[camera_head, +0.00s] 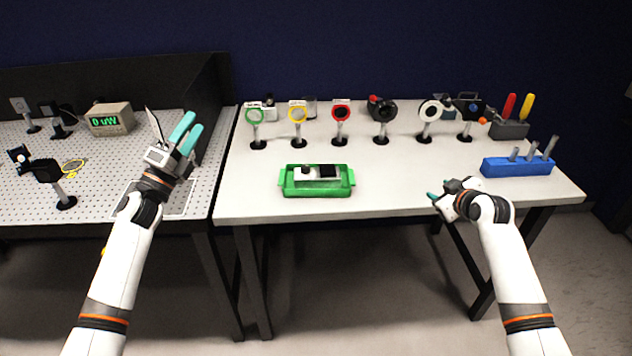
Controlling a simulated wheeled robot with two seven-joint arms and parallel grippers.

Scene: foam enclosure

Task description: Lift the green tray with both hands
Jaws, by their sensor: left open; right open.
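The green tray (317,191) sits on the white table, left of its middle and close to the front edge. It has a handle at each end and holds a white and black device (318,173). My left gripper (190,134) is open and empty, raised over the perforated board to the left of the tray. My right gripper (433,196) is open and empty, near the table's front edge to the right of the tray. Neither gripper touches the tray.
Several round optics on stands, including a red ring (341,113), line the back of the white table (400,180). A blue block (517,165) with posts stands at right. A meter (110,119) sits on the left board. The table around the tray is clear.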

